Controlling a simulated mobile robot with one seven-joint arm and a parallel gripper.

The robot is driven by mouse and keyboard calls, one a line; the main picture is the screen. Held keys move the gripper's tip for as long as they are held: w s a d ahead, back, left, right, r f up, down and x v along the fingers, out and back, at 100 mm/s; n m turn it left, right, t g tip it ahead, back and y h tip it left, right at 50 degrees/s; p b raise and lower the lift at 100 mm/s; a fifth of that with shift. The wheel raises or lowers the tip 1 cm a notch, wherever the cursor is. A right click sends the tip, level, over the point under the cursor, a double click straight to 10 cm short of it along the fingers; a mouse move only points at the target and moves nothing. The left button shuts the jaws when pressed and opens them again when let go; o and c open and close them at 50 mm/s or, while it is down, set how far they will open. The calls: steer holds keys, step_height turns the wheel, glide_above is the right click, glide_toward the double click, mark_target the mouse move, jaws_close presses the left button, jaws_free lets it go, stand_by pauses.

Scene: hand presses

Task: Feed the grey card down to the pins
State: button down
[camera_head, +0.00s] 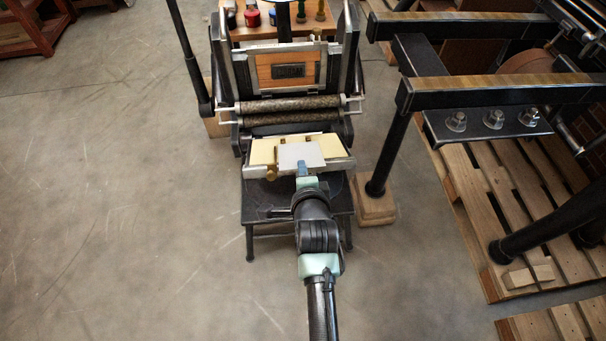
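The grey card (301,156) is a small light grey rectangle over the cream feed bed (262,152) of the hand press. My gripper (302,169) is at the card's near edge and appears shut on it, seen from behind; its fingertips are largely hidden. I cannot tell whether the card touches the bed or hangs just above it. A brass-coloured piece (271,172) stands at the bed's left near side. The pins cannot be made out clearly at this size.
Two dark rollers (290,104) lie across the press beyond the bed. An upright frame with a wooden panel (288,71) stands behind them. A long black lever (188,55) rises at left. A heavy black press frame (500,92) and wooden pallets (510,200) fill the right. Floor at left is clear.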

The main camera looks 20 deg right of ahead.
steer(key=shift+w+d+f, duration=0.1)
steer(key=shift+w+f, duration=0.05)
steer(key=shift+w, duration=0.1)
steer(key=c, duration=1)
jaws_free()
steer(key=shift+p+v, duration=2.15)
steer(key=shift+v, duration=0.1)
steer(key=shift+p+v, duration=1.85)
steer(key=shift+v, duration=0.2)
